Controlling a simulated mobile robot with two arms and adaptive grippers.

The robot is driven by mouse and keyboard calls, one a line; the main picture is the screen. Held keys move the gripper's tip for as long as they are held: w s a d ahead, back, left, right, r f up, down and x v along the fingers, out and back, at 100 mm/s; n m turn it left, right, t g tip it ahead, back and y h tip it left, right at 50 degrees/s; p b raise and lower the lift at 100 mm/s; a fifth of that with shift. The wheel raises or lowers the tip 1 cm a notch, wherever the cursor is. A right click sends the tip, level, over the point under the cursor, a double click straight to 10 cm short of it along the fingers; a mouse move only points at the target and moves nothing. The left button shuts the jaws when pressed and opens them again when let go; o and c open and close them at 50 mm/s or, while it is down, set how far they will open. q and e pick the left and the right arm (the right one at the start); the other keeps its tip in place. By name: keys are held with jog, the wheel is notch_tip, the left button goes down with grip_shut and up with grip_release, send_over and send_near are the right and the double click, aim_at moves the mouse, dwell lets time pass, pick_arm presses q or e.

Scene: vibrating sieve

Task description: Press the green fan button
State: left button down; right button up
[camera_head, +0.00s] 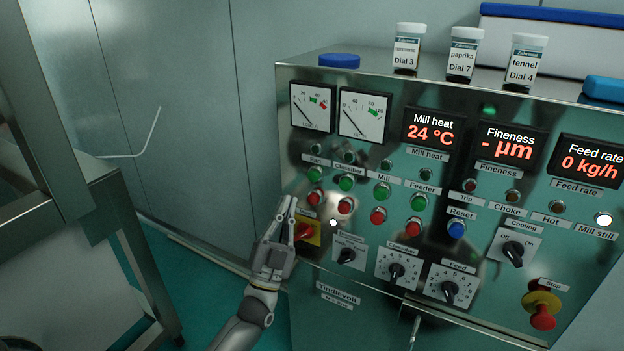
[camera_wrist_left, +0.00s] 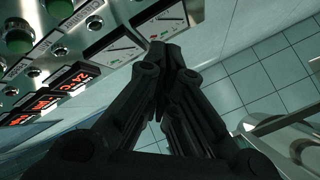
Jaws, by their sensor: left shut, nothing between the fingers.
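The green fan button (camera_head: 314,174) sits under the label "Fan" at the left end of a row of green buttons on the metal control panel (camera_head: 460,115). A red button (camera_head: 315,198) is directly below it. My left gripper (camera_head: 289,202) is shut and empty, fingers pointing up, at the panel's left edge, below and left of the fan button and apart from it in the picture. In the left wrist view the shut fingers (camera_wrist_left: 168,52) show near the gauges. Green buttons (camera_wrist_left: 60,9) show at upper left there; I cannot tell which is the fan's. My right gripper is not in view.
A red knob on a yellow plate (camera_head: 305,232) is close beside my left fingers. Other green and red buttons, dials and a red emergency stop (camera_head: 541,310) fill the panel. Labelled jars (camera_head: 462,60) and a blue lid (camera_head: 340,60) stand on top. A metal frame (camera_head: 60,205) stands at left.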

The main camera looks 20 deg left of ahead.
aim_at(313, 176)
pick_arm(q)
jog(key=w+b, duration=0.5)
jog(key=w, duration=0.4)
jog(key=shift+d, duration=0.2)
jog(key=shift+w+b, duration=0.1)
jog(key=shift+b, duration=0.2)
dwell(1.2)
jog(key=shift+w, duration=0.25)
